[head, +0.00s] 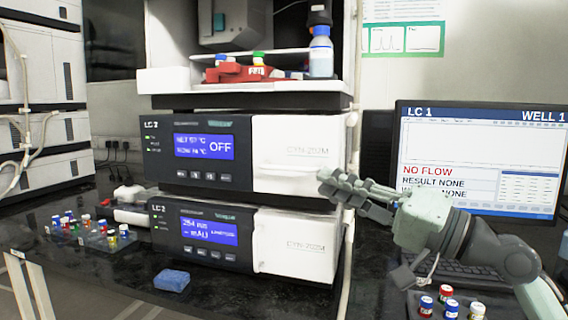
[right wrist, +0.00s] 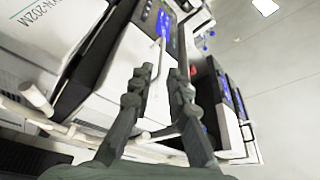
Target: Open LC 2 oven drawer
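The LC 2 oven is the upper module of the stack in the head view, with a dark left face, a blue display (head: 204,147) reading OFF and a white drawer front (head: 290,150). The drawer front appears flush with the module. A thin pale horizontal line, perhaps a handle, crosses it. My right gripper (head: 332,188) is at the lower right edge of this front. In the right wrist view its two fingers (right wrist: 160,78) are apart, with a white panel behind them and nothing visibly held. Whether they touch the front cannot be told.
A second module (head: 295,245) sits below the oven. A shelf with a bottle (head: 321,52) and red rack is above. A monitor (head: 480,160) stands right, with vials (head: 449,310) near my right arm. A blue block (head: 172,281) and more vials lie left.

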